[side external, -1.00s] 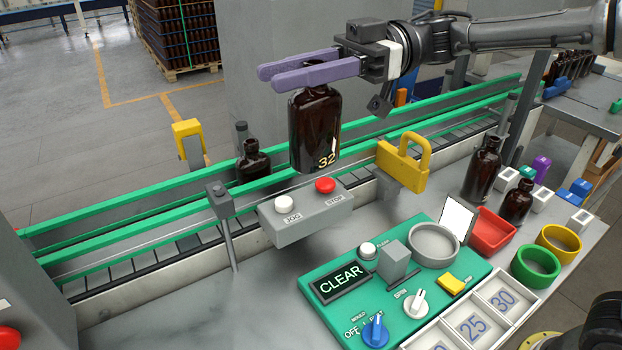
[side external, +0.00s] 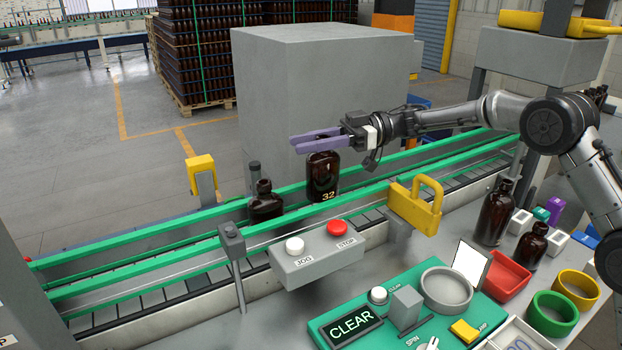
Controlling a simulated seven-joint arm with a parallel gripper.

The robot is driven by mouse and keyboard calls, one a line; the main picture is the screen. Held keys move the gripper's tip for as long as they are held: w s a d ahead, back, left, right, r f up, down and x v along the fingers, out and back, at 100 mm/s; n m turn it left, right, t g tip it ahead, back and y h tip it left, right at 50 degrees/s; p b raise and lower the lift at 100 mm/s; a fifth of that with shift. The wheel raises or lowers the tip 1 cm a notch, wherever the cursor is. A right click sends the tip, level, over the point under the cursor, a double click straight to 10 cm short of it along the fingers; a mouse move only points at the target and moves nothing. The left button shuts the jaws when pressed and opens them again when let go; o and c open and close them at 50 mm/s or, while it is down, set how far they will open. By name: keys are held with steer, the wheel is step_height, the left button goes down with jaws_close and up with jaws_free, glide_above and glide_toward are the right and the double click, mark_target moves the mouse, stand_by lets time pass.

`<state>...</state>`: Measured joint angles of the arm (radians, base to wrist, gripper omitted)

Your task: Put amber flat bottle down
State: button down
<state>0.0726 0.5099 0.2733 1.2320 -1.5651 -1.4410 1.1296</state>
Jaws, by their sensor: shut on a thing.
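The amber flat bottle (side external: 323,178), marked 32, hangs upright from my gripper (side external: 305,143). The purple fingers are shut around its neck. The bottle is over or within the conveyor (side external: 170,250), between the green rails; I cannot tell whether its base touches the belt. Another amber bottle (side external: 265,203) stands on the conveyor just to its left, a small gap apart.
The jog and stop button box (side external: 318,255) and a yellow padlock-shaped piece (side external: 417,205) stand in front of the conveyor. A green panel (side external: 375,328) lies nearer. Two amber bottles, one tall (side external: 494,212) and one short (side external: 533,246), stand at the right.

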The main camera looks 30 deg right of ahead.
mark_target(308, 171)
steer(key=shift+f, duration=2.85)
steer(key=c, duration=0.6)
jaws_free()
steer(key=shift+f, duration=0.1)
